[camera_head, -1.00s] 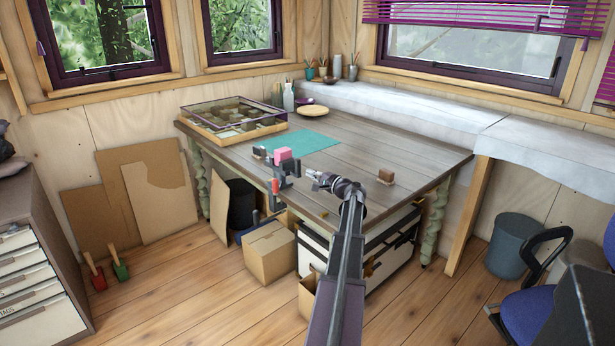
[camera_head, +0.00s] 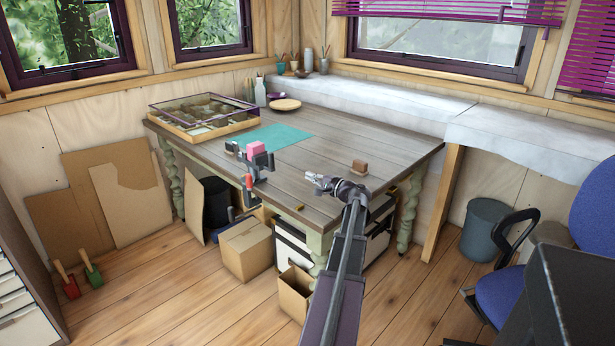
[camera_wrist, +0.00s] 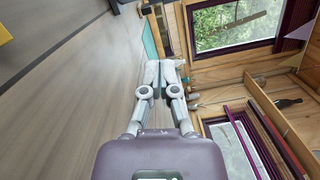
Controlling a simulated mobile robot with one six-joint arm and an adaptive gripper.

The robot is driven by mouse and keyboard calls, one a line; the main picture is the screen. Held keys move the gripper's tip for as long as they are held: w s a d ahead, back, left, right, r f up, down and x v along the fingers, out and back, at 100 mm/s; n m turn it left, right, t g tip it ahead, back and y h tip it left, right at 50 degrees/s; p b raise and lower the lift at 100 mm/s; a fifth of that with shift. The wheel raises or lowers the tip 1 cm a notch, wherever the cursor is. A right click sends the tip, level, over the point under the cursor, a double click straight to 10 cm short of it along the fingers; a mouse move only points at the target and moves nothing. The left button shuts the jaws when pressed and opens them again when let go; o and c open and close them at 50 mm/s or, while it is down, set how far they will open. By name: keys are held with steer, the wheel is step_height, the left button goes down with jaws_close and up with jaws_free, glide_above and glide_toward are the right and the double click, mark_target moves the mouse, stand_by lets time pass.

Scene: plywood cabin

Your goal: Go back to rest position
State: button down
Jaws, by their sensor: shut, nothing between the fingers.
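My gripper (camera_head: 316,181) is at the end of my arm, above the front part of the wooden table (camera_head: 345,140) in the head view. It points left toward the clamp. In the wrist view my gripper (camera_wrist: 166,68) has its two fingertips together, with nothing between them. The wrist view is turned on its side, with the tabletop (camera_wrist: 70,90) at left.
A clamp (camera_head: 262,165) with a pink block (camera_head: 256,149) is at the table's front left edge. A brown block (camera_head: 359,167) lies right of my gripper. A teal mat (camera_head: 275,138) and glass-topped case (camera_head: 205,115) lie farther back. Cardboard boxes (camera_head: 247,250) and a blue chair (camera_head: 505,298) stand on the floor.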

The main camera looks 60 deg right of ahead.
stand_by(0.6)
